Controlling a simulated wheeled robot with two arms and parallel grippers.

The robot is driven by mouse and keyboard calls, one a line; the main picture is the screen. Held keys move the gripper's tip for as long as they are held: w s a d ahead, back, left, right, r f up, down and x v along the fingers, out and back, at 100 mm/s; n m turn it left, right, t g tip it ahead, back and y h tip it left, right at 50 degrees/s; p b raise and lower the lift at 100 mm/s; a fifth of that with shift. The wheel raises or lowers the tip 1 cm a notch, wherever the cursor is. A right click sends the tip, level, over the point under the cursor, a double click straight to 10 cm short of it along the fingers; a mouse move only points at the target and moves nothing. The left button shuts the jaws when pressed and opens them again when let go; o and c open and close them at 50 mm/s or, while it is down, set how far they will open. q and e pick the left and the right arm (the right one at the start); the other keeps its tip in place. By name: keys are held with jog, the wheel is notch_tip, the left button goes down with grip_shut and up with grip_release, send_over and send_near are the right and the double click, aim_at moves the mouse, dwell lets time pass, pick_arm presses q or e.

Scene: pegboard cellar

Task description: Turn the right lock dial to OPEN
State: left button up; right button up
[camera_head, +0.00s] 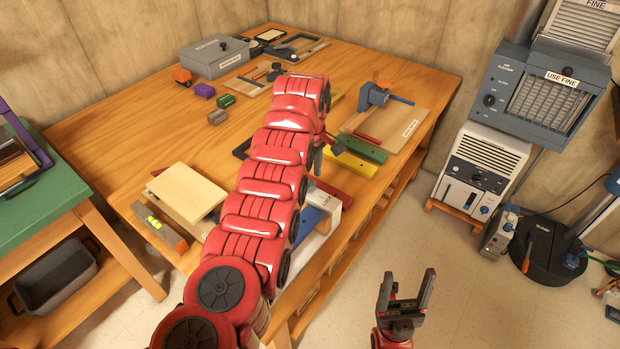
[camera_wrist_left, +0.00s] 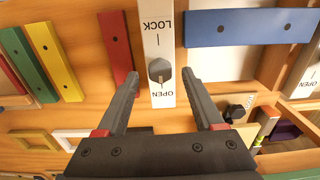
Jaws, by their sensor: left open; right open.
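The right lock dial (camera_wrist_left: 160,71) is a dark knob on a white plate (camera_wrist_left: 158,35) in the left wrist view. The plate reads LOCK at the top and OPEN at the bottom, both upside down. Which mark the knob points to is hard to tell. In the head view the plate (camera_head: 325,197) shows partly beside my left arm. My left gripper (camera_wrist_left: 160,76) is open, its fingertips on either side of the knob; contact is not visible. A second white plate (camera_wrist_left: 305,83), with OPEN on it, shows at the right edge. My right gripper (camera_head: 407,279) is open and empty above the floor.
The wooden bench (camera_head: 150,110) holds a grey box (camera_head: 214,56), a blue vise (camera_head: 374,95) and several coloured bars, including a green one (camera_head: 362,148). A green-topped table (camera_head: 55,200) stands left. The floor (camera_head: 480,300) is partly clear at right.

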pick_arm(q)
notch_tip(320, 180, up, 7)
notch_tip(320, 180, up, 9)
jog(key=p, duration=0.9)
send_over(309, 182)
jog(key=shift+s+d, duration=0.1)
jog(key=shift+s+f, duration=0.1)
